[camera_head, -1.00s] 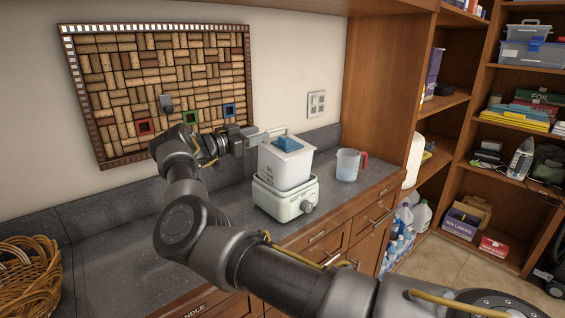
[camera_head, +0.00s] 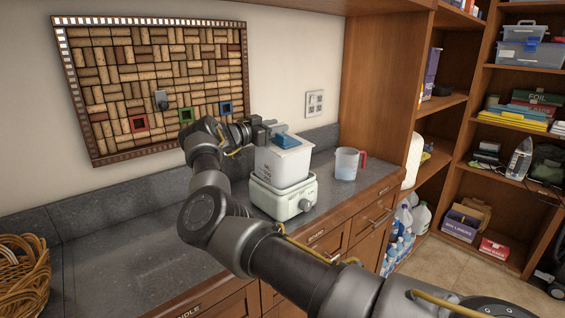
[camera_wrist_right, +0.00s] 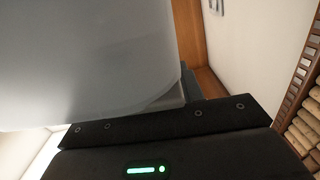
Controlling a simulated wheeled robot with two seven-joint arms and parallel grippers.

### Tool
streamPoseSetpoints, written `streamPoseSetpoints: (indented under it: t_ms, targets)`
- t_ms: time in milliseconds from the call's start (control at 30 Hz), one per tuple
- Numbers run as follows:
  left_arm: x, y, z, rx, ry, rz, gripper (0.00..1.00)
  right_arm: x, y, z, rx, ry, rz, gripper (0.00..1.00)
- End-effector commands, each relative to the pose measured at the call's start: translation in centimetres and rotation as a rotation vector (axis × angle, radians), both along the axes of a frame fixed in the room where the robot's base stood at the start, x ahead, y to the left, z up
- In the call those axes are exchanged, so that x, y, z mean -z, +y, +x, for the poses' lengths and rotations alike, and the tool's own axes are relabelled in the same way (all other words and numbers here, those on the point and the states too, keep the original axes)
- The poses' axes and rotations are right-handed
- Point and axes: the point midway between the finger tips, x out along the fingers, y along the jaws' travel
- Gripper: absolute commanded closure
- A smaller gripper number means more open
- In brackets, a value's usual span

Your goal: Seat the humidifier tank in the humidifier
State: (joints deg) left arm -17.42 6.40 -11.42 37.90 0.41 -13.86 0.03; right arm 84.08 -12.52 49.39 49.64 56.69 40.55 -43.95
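The humidifier tank (camera_head: 281,166) is a white, boxy, translucent container with a blue cap (camera_head: 285,141) on top. It stands upright on the white humidifier base (camera_head: 284,199), which has a round knob in front. I cannot tell how deep the tank sits in the base. My right gripper (camera_head: 274,128) is at the tank's back left, close to its upper part, and its fingertips are partly hidden behind the tank. In the right wrist view the pale tank wall (camera_wrist_right: 90,60) fills the upper left, close to the gripper's dark body. My left gripper is out of view.
The base stands on a dark grey countertop (camera_head: 130,260). A clear measuring jug (camera_head: 347,164) with a red handle is to its right. A wicker basket (camera_head: 22,275) is at the far left. A cork board (camera_head: 155,85) hangs behind; shelves stand at the right.

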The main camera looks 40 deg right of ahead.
Motion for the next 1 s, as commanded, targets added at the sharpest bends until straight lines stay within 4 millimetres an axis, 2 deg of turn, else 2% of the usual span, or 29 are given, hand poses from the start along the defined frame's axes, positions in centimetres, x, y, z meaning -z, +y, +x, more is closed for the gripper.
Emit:
streamPoseSetpoints:
  t_ms: [67,300,367,1000]
  targets:
    - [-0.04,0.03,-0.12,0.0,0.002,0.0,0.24,-0.04,0.04,0.02,0.0,0.0,0.0,0.62]
    - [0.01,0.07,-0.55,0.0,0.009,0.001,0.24,-0.03,0.06,0.02,0.0,0.0,0.0,0.94]
    - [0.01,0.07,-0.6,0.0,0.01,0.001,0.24,-0.03,0.06,0.02,0.0,0.0,0.0,1.0]
    - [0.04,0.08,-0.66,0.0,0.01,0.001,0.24,0.03,0.07,0.0,0.0,0.0,0.001,1.0]
